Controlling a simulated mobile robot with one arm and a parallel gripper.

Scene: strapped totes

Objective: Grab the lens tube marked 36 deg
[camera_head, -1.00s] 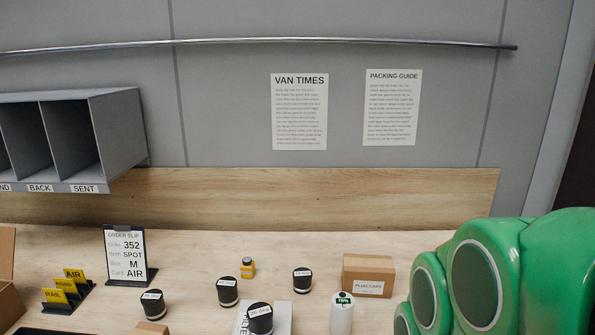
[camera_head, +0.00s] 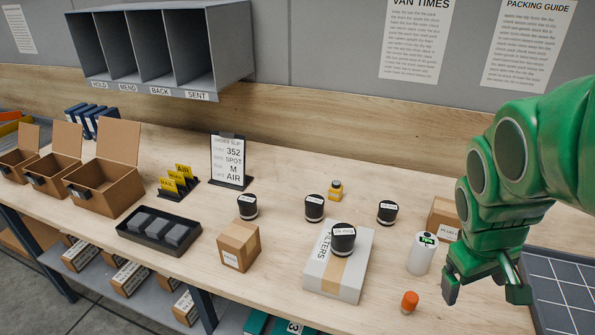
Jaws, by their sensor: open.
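Several black lens tubes with white top labels stand on the bench. One tube (camera_head: 248,207) is at the left, one (camera_head: 314,208) in the middle and one (camera_head: 387,212) at the right. Another tube (camera_head: 343,240) stands on a white FILTERS box (camera_head: 322,279). The labels are too small to read surely, so I cannot tell which is marked 36 deg. My green gripper (camera_head: 484,291) hangs at the right, fingers apart and empty, right of all the tubes.
A white cylinder (camera_head: 420,254) and an orange-capped item (camera_head: 409,302) stand between the tubes and my gripper. A carton (camera_head: 440,218) is partly behind my arm. A yellow bottle (camera_head: 335,190), closed brown box (camera_head: 239,246) and black tray (camera_head: 160,231) are also on the bench.

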